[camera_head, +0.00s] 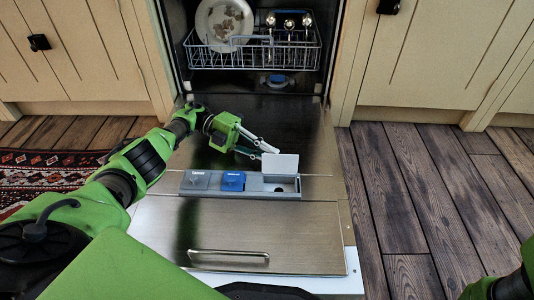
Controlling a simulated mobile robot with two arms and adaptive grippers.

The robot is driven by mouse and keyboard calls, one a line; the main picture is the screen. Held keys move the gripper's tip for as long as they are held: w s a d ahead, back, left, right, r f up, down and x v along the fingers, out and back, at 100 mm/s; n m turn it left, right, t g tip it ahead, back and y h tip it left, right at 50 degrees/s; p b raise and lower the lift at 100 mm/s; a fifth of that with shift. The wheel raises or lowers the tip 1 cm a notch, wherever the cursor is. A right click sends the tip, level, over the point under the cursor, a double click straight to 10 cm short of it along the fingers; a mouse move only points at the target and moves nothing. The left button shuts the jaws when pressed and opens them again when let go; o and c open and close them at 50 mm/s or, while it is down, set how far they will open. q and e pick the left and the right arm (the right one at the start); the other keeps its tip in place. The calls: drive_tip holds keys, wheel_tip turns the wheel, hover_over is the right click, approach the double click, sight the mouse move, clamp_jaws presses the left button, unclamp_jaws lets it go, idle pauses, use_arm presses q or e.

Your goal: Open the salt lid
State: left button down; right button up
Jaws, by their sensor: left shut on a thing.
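The dispenser strip (240,193) lies across the inside of the lowered dishwasher door. At its right end a pale grey lid (281,163) stands raised above a shallow compartment (265,184) with a dark round hole. I take this to be the salt lid; no marking on it is readable. My left gripper (266,150) reaches in from the left, with its thin fingers shut at the raised lid's upper left edge. The exact contact is too small to see. Of my right arm, only a green part shows at the lower right corner; its gripper is out of view.
The strip also has a closed grey lid (197,180) and a closed blue lid (233,181). The open door (170,225) has a bar handle (228,254). Wooden floor is clear on the right.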

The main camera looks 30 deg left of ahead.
use_arm(q)
drive_tip(key=c, duration=2)
unclamp_jaws()
wheel_tip(320, 180, up, 10)
drive_tip(key=shift+r, duration=0.15)
